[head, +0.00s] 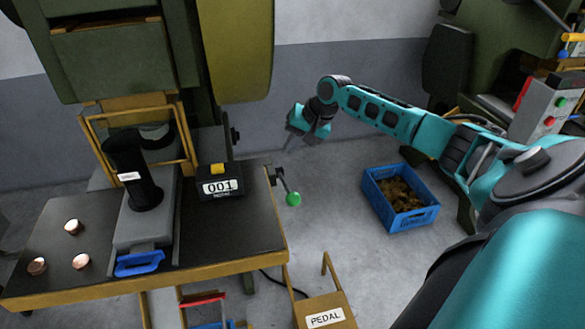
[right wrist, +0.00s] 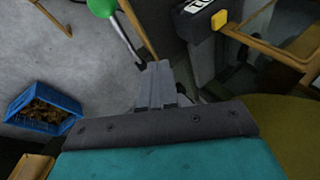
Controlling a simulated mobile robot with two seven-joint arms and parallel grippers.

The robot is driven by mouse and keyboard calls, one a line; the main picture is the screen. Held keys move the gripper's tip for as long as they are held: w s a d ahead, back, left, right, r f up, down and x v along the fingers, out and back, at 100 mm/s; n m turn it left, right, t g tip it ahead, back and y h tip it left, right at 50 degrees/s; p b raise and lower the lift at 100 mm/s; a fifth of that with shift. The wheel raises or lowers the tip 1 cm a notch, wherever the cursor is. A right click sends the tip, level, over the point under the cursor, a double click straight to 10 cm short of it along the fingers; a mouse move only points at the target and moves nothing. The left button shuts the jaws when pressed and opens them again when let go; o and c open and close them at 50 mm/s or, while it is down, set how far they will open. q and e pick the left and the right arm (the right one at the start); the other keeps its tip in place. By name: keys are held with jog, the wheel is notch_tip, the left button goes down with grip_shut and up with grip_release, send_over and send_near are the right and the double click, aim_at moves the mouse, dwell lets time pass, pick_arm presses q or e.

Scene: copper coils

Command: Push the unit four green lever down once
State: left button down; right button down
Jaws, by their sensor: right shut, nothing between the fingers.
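The green lever's ball knob (head: 293,199) hangs at the end of a metal rod at the right edge of the machine table, and the rod slopes down to the right. In the right wrist view the green knob (right wrist: 102,7) is cut by the top edge. My right gripper (head: 289,146) is shut and empty, above and behind the lever in the head view. In the right wrist view its closed fingers (right wrist: 155,78) point toward the lever area, apart from the knob. My left gripper is not in view. No unit number is legible.
The table (head: 236,244) holds a counter (head: 220,187) reading 001, a blue-fronted fixture (head: 139,263) and several copper pieces (head: 81,262). A blue crate (head: 412,216) of brown scrap stands on the floor to the right. A PEDAL box (head: 326,318) stands below the table.

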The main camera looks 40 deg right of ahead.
jog(key=shift+f, duration=0.15)
jog(key=s+f+b, duration=0.1)
jog(key=f+b, duration=0.1)
jog(key=a+f+b, duration=0.1)
jog(key=f+b, duration=0.1)
jog(key=f, duration=0.1)
jog(key=s+f+b, duration=0.1)
jog(key=f+b, duration=0.1)
jog(key=f, duration=0.1)
jog(key=shift+s+a, duration=0.3)
dwell(0.7)
dwell(0.6)
dwell(0.7)
